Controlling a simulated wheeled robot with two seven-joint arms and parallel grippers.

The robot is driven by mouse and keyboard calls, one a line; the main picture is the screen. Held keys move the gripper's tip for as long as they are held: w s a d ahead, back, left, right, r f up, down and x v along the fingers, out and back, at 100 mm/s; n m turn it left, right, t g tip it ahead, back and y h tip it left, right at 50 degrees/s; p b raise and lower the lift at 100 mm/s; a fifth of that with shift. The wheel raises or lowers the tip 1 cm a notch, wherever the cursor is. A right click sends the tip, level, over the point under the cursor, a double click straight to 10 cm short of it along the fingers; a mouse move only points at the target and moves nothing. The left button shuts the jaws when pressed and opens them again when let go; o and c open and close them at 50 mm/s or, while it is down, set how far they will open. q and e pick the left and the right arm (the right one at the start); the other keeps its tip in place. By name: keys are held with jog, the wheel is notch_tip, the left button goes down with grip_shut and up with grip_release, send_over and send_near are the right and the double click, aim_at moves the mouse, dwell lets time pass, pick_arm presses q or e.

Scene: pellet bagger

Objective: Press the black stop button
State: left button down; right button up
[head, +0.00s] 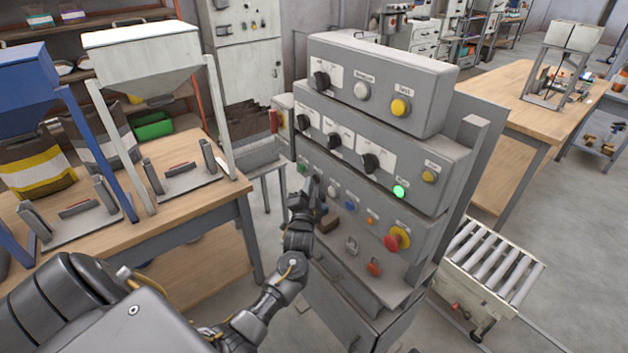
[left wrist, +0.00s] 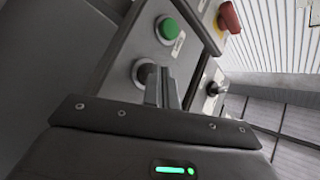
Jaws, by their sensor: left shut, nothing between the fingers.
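My left gripper (head: 314,187) is at the left part of the lowest sloped panel of the grey control cabinet (head: 372,185). Its fingers (left wrist: 163,84) are shut and empty. In the left wrist view a round dark button (left wrist: 144,72) in a metal ring, seemingly the black stop button, is right beside the fingertips and partly covered by them. I cannot tell whether they touch it. In the head view my gripper hides that spot. A green button (left wrist: 167,29) is next to it and also shows in the head view (head: 301,168). My right gripper is not in view.
On the same panel are a white button (head: 333,190), a blue button (head: 351,206), an orange lamp (head: 371,220) and a red mushroom button (head: 397,239) on yellow. Black selector knobs and a lit green lamp (head: 399,192) are above. A wooden table (head: 225,190) with hoppers stands left.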

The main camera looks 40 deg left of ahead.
pick_arm(q)
jog(key=shift+w, duration=0.2)
jog(key=shift+s, duration=0.15)
jog(key=shift+s+a+p, duration=0.15)
jog(key=shift+s+p, duration=0.35)
jog(key=shift+s, duration=0.1)
jog(key=s+p, duration=0.1)
jog(key=s, duration=0.1)
jog(key=s+a+p, duration=0.1)
jog(key=s+p, duration=0.1)
jog(key=s, duration=0.1)
jog(key=shift+s+a, duration=0.35)
jog(key=shift+a, duration=0.05)
dwell(0.6)
